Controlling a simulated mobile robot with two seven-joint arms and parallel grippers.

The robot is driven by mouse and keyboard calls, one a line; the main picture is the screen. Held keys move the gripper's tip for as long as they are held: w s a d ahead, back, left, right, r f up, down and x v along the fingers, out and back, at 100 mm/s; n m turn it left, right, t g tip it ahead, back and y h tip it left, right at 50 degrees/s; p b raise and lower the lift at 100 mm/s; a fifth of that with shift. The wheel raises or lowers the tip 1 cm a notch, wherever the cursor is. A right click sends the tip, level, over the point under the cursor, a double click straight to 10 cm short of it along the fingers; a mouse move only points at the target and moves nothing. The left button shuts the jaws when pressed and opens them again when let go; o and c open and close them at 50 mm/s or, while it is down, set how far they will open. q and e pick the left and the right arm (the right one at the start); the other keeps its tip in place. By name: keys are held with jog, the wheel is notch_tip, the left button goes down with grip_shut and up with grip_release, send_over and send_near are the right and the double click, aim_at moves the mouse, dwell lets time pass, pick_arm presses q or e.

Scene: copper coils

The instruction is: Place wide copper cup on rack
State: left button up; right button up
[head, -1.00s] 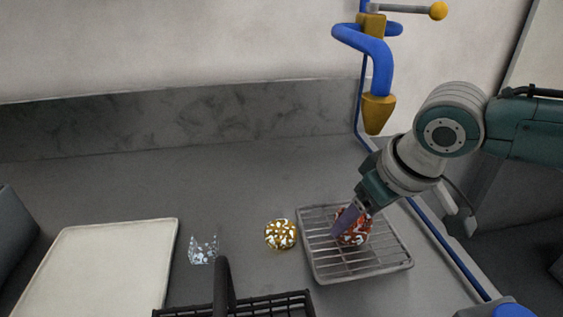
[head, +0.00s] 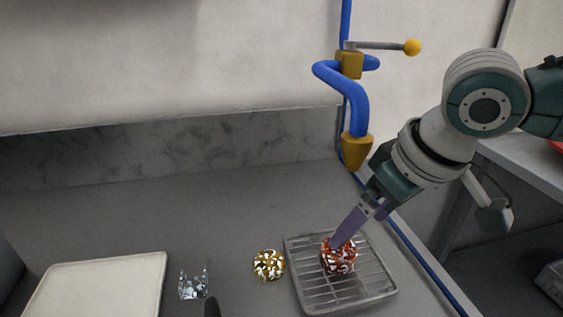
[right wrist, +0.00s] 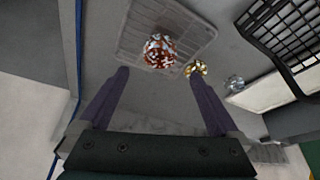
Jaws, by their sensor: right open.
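The copper cup (head: 338,262), a rounded copper-red thing with white glints, rests on the wire rack (head: 375,285) on the counter. It also shows in the right wrist view (right wrist: 160,50), on the rack (right wrist: 195,40) beyond my fingertips. My right gripper (head: 345,230) is just above the cup in the head view, its fingers pointing down at it. In the right wrist view the fingers (right wrist: 158,76) are wide apart with nothing between them.
A gold patterned piece (head: 268,265) and a clear, silvery one (head: 193,284) stand left of the rack. A cream tray (head: 95,290) lies at far left. A black basket (right wrist: 285,35) shows in the right wrist view. A blue and brass tap (head: 357,130) rises behind the rack.

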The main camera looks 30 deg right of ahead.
jog(key=s+a+n+y, duration=0.2)
jog(key=s+a, duration=0.7)
jog(key=a, duration=0.1)
jog(key=s+d+m+g+h, duration=0.1)
jog(key=s+d+h, duration=0.1)
jog(key=s, duration=0.7)
jog(key=shift+d+f+m+h, duration=0.15)
jog(key=shift+d+m+h, duration=0.15)
jog(key=shift+d+m, duration=0.1)
